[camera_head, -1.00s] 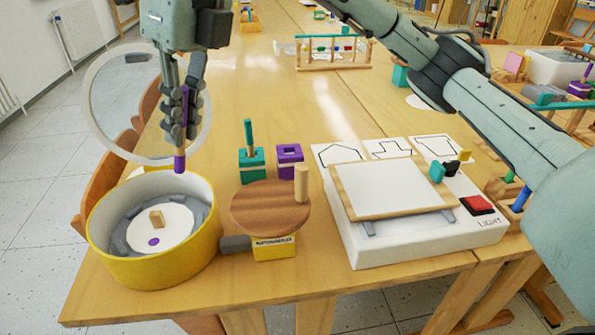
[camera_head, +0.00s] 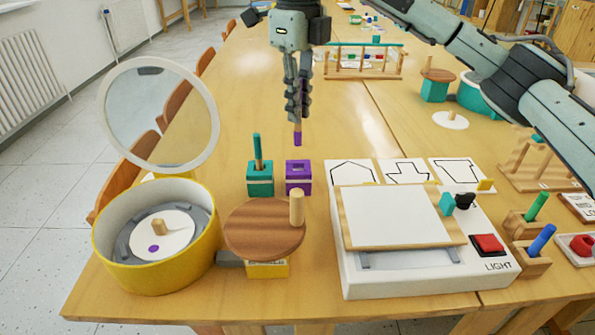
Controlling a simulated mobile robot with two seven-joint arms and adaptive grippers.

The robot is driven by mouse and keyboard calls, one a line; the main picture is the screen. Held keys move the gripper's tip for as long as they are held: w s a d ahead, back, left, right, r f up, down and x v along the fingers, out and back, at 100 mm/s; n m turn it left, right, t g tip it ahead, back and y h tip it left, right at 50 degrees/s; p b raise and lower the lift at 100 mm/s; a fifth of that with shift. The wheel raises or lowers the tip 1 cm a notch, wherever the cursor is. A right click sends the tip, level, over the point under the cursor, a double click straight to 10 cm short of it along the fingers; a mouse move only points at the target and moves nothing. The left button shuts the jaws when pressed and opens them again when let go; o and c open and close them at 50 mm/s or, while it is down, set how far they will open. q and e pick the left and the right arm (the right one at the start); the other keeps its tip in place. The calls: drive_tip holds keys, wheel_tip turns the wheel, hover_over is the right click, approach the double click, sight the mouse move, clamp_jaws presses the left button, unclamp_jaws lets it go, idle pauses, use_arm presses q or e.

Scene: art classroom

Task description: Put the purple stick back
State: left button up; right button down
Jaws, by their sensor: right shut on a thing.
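My right gripper (camera_head: 298,112) is shut on the purple stick (camera_head: 297,139) and points down. The stick's lower end shows below the fingertips; the rest is mostly hidden between the fingers. The purple block (camera_head: 298,187) with a square hole in its top stands on the table just below the stick in the picture. The stick's tip appears above the block and apart from it. My left gripper is not in view.
A teal block (camera_head: 260,188) holding a teal stick stands left of the purple block. A round wooden disc (camera_head: 255,232) with a peg is in front. A yellow drum (camera_head: 150,275) with a round mirror (camera_head: 150,110) stands left, and a white light box (camera_head: 430,282) right.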

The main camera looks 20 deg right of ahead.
sight(298, 145)
wheel_tip(298, 145, down, 6)
drive_tip(key=shift+s+r, duration=0.1)
drive_tip(key=shift+r, duration=0.1)
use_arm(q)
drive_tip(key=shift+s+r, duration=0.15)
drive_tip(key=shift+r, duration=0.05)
use_arm(e)
drive_tip(key=shift+f, duration=2.1)
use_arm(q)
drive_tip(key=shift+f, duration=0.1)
use_arm(e)
drive_tip(key=shift+f, duration=0.15)
drive_tip(key=c, duration=1.6)
unclamp_jaws()
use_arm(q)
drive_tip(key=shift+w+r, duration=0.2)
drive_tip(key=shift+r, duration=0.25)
